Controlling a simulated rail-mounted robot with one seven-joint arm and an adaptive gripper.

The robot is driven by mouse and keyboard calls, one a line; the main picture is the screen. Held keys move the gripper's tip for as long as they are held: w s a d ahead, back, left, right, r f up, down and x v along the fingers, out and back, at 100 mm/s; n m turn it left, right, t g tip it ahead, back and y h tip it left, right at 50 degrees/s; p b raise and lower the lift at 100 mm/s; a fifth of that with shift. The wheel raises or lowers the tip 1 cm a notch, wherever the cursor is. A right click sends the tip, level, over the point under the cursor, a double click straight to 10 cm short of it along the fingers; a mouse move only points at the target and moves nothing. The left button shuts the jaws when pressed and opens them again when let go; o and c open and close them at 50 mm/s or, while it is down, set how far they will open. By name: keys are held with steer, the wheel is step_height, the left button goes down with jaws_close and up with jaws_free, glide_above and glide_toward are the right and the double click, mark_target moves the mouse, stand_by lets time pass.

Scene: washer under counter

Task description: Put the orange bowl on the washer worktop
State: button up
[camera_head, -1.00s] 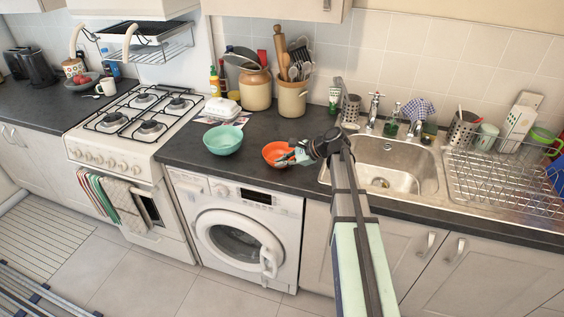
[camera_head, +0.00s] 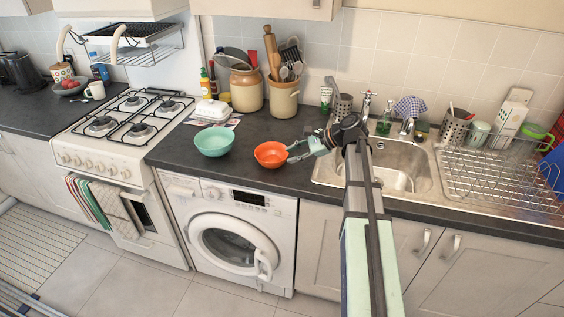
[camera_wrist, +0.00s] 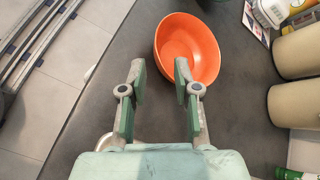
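The orange bowl (camera_head: 270,155) stands upright on the dark worktop (camera_head: 240,182) above the washer (camera_head: 234,235), near its front edge. It looks empty. My gripper (camera_head: 290,153) is just right of the bowl, low over the worktop.
A turquoise bowl (camera_head: 214,141) stands left of the orange one. A white butter dish (camera_head: 212,110) and stoneware jars (camera_head: 284,99) with utensils stand behind. The sink (camera_head: 400,168) and a wire dish rack (camera_head: 500,185) are right; the gas hob (camera_head: 128,115) is left.

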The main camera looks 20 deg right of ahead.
steer(key=shift+b+v, duration=0.3)
steer(key=shift+v, duration=1.55)
